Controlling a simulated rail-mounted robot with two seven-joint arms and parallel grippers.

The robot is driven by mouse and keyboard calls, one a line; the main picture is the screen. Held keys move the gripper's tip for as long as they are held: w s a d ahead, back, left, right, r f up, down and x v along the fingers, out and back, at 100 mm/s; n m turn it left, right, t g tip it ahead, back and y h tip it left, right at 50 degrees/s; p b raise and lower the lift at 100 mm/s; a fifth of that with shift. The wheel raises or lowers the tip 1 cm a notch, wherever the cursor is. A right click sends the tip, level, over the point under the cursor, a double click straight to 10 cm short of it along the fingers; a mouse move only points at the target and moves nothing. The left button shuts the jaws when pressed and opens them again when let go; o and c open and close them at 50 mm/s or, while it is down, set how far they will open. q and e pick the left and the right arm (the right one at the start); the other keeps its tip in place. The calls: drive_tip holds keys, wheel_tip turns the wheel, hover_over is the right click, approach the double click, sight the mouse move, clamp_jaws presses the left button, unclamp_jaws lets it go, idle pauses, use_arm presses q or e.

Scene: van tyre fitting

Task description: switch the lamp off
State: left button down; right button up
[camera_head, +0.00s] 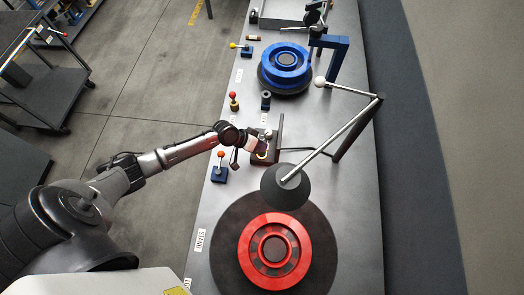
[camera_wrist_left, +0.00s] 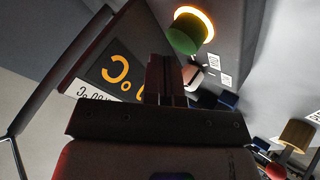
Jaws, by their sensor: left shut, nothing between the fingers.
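The desk lamp has a dark conical shade (camera_head: 287,188) on a jointed arm, over the front part of the bench. Whether its bulb is lit cannot be told, as the shade hides it. My left gripper (camera_head: 254,146) is shut and empty, at a small dark box (camera_head: 264,157) with a yellow ring, left of the lamp arm. In the left wrist view, a green button (camera_wrist_left: 187,36) with a glowing orange ring is beyond and right of my shut fingers (camera_wrist_left: 165,82). A dark panel with orange characters (camera_wrist_left: 117,70) is partly hidden behind them. Contact cannot be told.
A red wheel (camera_head: 274,251) on a dark round plate fills the bench's front, and a blue wheel (camera_head: 286,66) is farther back. Small red-knobbed levers (camera_head: 220,167) line the left edge. A blue bracket (camera_head: 332,53) stands at the back right. A cart (camera_head: 40,75) is on the floor.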

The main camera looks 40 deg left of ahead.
idle(0.5)
use_arm(q)
drive_tip(key=shift+f, duration=0.1)
drive_tip(key=shift+f+b, duration=0.35)
drive_tip(key=shift+b, duration=0.05)
idle(0.3)
drive_tip(key=shift+f+b, duration=0.35)
drive_tip(key=shift+f, duration=0.05)
idle(0.3)
drive_tip(key=shift+r, duration=0.15)
drive_tip(key=shift+r+p, duration=0.7)
drive_tip(key=shift+p, duration=0.15)
